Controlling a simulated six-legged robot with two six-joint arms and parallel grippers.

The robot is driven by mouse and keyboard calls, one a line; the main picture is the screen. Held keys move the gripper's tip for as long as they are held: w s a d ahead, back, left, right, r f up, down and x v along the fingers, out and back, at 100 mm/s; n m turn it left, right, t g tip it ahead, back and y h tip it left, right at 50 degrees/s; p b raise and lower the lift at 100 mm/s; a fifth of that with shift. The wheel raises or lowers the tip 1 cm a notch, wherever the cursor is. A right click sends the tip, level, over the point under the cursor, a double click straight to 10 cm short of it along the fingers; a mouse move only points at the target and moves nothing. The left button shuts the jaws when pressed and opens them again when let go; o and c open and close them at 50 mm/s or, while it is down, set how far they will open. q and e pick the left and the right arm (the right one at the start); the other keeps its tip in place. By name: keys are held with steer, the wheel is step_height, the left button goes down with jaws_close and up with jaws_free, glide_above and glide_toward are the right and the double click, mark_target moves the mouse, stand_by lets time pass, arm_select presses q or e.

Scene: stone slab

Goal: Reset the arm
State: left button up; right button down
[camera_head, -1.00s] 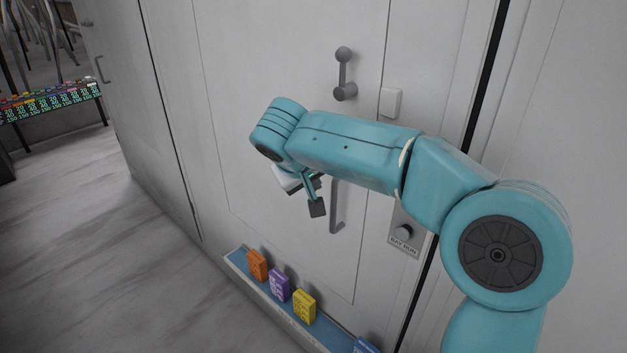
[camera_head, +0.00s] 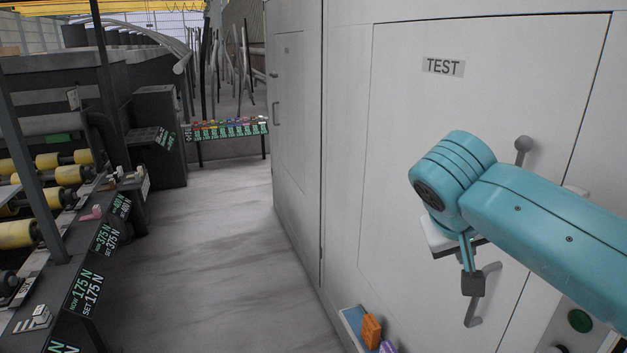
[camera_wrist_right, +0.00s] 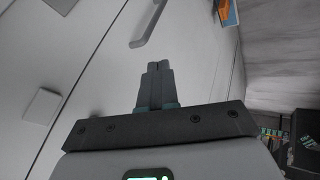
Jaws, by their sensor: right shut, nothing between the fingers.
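My right arm (camera_head: 545,210) comes in from the right in the head view, teal and raised in front of a pale cabinet door. Its gripper (camera_head: 472,284) points down beside the grey door handle (camera_head: 484,295); whether they touch cannot be told from this view. In the right wrist view the gripper's fingers (camera_wrist_right: 157,68) are pressed together with nothing between them. The handle (camera_wrist_right: 147,25) shows there ahead of the fingers, apart from them. My left gripper is not in view.
The cabinet door (camera_head: 400,130) carries a TEST label (camera_head: 443,67) and a knobbed lever (camera_head: 523,147). An orange box (camera_head: 371,330) sits on a low blue ledge. A machine with yellow rollers (camera_head: 60,175) stands at left. The grey floor (camera_head: 215,240) between is clear.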

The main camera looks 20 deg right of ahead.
steer(key=w+a+f+n+g+y, duration=0.15)
steer(key=a+f, duration=0.35)
steer(key=f, duration=0.6)
steer(key=w+a+f+n+y, duration=0.1)
steer(key=a+f+n+y, duration=0.3)
steer(key=f, duration=0.6)
steer(key=w+a+f+m+g+y, duration=0.1)
steer(key=a+f, duration=0.5)
steer(key=f, duration=0.5)
steer(key=s+a+f+m+y, duration=0.1)
steer(key=s+a+f+y, duration=0.1)
steer(key=s+f, duration=0.7)
steer(key=s+a+f+m+y, duration=0.2)
steer(key=s+a+f, duration=0.3)
steer(key=s+f, duration=0.5)
steer(key=shift+s+a+f+g, duration=0.2)
steer(key=shift+f+g, duration=0.25)
steer(key=shift+f, duration=0.35)
steer(key=shift+w+m, duration=0.1)
steer(key=shift+m, duration=0.15)
steer(key=shift+d, duration=0.1)
